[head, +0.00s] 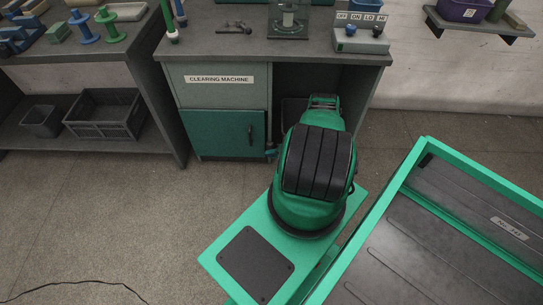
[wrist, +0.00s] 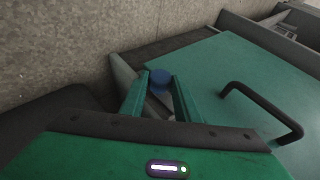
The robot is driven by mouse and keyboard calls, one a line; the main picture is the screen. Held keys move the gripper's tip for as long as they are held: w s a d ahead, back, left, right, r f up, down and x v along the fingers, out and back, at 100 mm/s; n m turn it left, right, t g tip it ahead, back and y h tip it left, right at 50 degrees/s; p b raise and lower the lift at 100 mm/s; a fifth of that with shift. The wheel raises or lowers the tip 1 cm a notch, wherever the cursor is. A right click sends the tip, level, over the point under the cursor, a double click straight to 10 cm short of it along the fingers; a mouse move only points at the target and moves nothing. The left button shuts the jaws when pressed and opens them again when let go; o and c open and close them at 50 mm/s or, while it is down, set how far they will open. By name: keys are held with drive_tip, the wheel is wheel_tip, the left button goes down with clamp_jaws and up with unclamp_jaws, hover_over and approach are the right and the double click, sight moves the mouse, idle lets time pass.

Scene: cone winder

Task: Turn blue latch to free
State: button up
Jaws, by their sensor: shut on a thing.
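In the head view the same green door (head: 210,132) looks closed, under the label "CLEARING MACHINE". My arm reaches to the door's lower right edge there, and the latch is too small and covered to make out. The latch's exact angle cannot be told.
A black door handle (wrist: 262,108) stands out right of my fingers in the wrist view. The bench (head: 300,52) above holds several small items. A shelf table with grey crates (head: 105,112) is at left. A green-framed cart (head: 420,240) is at right. Floor is open at left.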

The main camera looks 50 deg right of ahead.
drive_tip(key=shift+s+d+f, duration=0.1)
drive_tip(key=shift+s+d, duration=0.05)
drive_tip(key=shift+d, duration=0.1)
drive_tip(key=o, duration=1)
drive_tip(key=shift+o, duration=0.2)
drive_tip(key=shift+a, duration=0.1)
drive_tip(key=v, duration=1)
drive_tip(key=shift+s, duration=0.3)
